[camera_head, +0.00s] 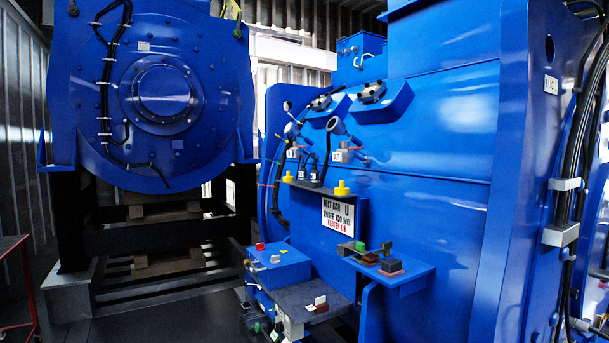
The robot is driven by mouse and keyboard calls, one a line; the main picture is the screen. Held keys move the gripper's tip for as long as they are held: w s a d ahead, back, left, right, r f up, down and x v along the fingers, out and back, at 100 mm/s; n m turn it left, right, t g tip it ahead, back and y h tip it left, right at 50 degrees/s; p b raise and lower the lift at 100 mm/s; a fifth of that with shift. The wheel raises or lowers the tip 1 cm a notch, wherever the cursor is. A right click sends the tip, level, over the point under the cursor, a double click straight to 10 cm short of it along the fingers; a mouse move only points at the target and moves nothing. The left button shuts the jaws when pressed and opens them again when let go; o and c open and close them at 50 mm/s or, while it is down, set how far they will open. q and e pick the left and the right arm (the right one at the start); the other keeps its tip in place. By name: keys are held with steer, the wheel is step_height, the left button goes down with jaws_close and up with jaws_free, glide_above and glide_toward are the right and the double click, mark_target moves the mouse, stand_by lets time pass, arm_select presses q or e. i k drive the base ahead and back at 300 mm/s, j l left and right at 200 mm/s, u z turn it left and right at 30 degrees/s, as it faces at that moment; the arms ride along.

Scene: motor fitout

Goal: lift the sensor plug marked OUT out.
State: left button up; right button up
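Two small grey plug-like parts sit on the front of the blue motor housing, a left one (293,153) and a right one (342,155), with dark leads near them. Two dark pieces with white tags (315,178) stand on a small ledge just below. Any marking on these parts is too small to read, so I cannot tell which one is marked OUT. Neither of my grippers shows in the head view.
A blue shelf (410,276) with small blocks juts out at right. A blue box (277,268) and grey shelf (297,298) stand lower left. A red cart (20,285) is far left.

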mark_target(303, 173)
steer(key=i+j+z, duration=0.35)
steer(key=i+j, duration=0.15)
steer(key=j, duration=0.3)
steer(key=i+j+z, duration=0.2)
steer(key=j, duration=0.3)
steer(key=i+j+z, duration=0.2)
steer(key=j, duration=0.25)
steer(key=i+j+z, duration=0.2)
steer(key=j, duration=0.35)
steer(key=i+j+z, duration=0.15)
steer(key=j, duration=0.35)
steer(key=i+j+z, duration=0.2)
steer(key=j, duration=0.35)
steer(key=j+z, duration=0.2)
steer(key=j, duration=0.35)
steer(key=k, duration=0.05)
